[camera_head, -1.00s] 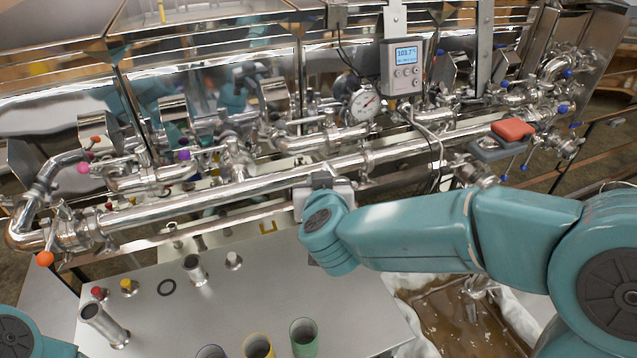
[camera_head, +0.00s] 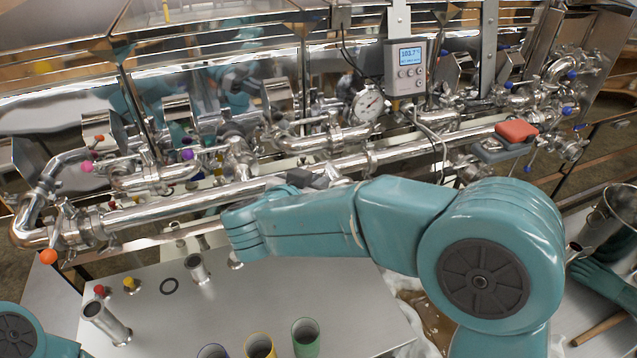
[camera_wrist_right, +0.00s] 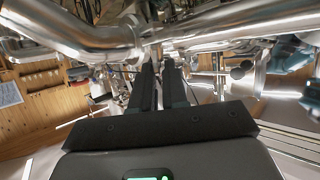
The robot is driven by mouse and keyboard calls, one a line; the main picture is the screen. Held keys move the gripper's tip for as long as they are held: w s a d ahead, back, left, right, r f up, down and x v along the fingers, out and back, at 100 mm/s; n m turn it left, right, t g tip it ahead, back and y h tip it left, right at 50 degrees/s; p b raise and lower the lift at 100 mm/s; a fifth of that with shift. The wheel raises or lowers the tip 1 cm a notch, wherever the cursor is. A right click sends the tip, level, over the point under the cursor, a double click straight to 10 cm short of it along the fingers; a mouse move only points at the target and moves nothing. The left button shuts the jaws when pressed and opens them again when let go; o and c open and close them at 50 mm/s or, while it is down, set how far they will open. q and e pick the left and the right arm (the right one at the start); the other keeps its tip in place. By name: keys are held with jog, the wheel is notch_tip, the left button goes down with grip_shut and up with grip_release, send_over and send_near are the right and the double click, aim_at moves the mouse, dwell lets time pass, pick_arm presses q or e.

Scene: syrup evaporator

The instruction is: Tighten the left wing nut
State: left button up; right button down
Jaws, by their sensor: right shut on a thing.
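My right gripper (camera_head: 308,180) is at the long steel pipe (camera_head: 215,194) in the head view, mostly hidden behind my own forearm. In the right wrist view its two dark fingers (camera_wrist_right: 160,68) point up to a pipe clamp (camera_wrist_right: 136,40) and are nearly together. They are shut on a small part at the clamp, which I take to be the left wing nut. The fingers hide it, so its shape and how tight it sits cannot be told. Only a teal piece of my left arm shows at the lower left; its gripper is out of view.
A dial gauge (camera_head: 368,104) and a display box (camera_head: 405,68) stand behind the pipe. A red block (camera_head: 516,131) lies at the right.

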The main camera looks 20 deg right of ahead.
jog(key=m+g+h, duration=0.1)
jog(key=m, duration=0.1)
jog(key=m+g+h, duration=0.1)
jog(key=g, duration=0.1)
jog(key=w+m+g+h, duration=0.1)
jog(key=m+g, duration=0.1)
jog(key=shift+a+f+m, duration=0.1)
jog(key=shift+a+m, duration=0.2)
jog(key=shift+a, duration=0.05)
jog(key=shift+w+m+g+h, duration=0.15)
jog(key=shift+m+g+h, duration=0.15)
jog(key=shift+m+g, duration=0.6)
jog(key=shift+w+m+g+h, duration=0.1)
jog(key=shift+m+g+h, duration=0.2)
jog(key=shift+m+g, duration=0.6)
jog(key=shift+g, duration=0.6)
jog(key=c, duration=1.1)
grip_release()
jog(key=shift+a+r, duration=0.1)
jog(key=shift+r, duration=0.1)
jog(key=shift+c, duration=0.2)
